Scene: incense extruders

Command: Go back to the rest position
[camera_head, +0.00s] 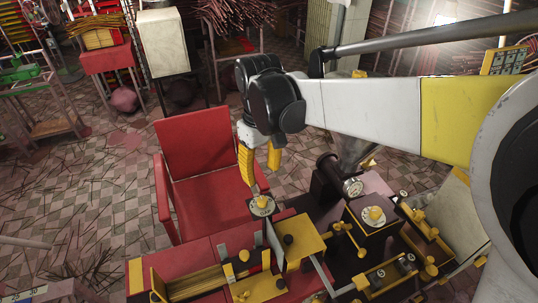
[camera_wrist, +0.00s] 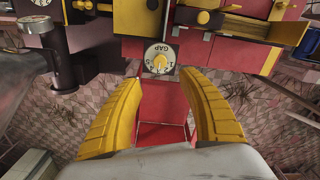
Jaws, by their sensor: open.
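My gripper (camera_head: 259,163) has yellow fingers and hangs from the white and yellow arm, above the back corner of the red machine (camera_head: 200,258). In the wrist view my gripper (camera_wrist: 160,92) is open, with its two curved yellow fingers apart and nothing between them. A round white dial marked GAP (camera_head: 262,205) with a yellow knob sits just below the fingertips. In the wrist view the dial (camera_wrist: 160,58) lies just beyond and between the tips. I cannot tell whether the fingers touch it.
A red chair (camera_head: 198,145) stands behind the machine. A dark cylinder (camera_head: 340,178) and a second dial with a yellow knob (camera_head: 376,214) are to the right. A red stand (camera_head: 108,58) and a white box (camera_head: 163,42) stand farther back. Thin sticks litter the checkered floor (camera_head: 60,185).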

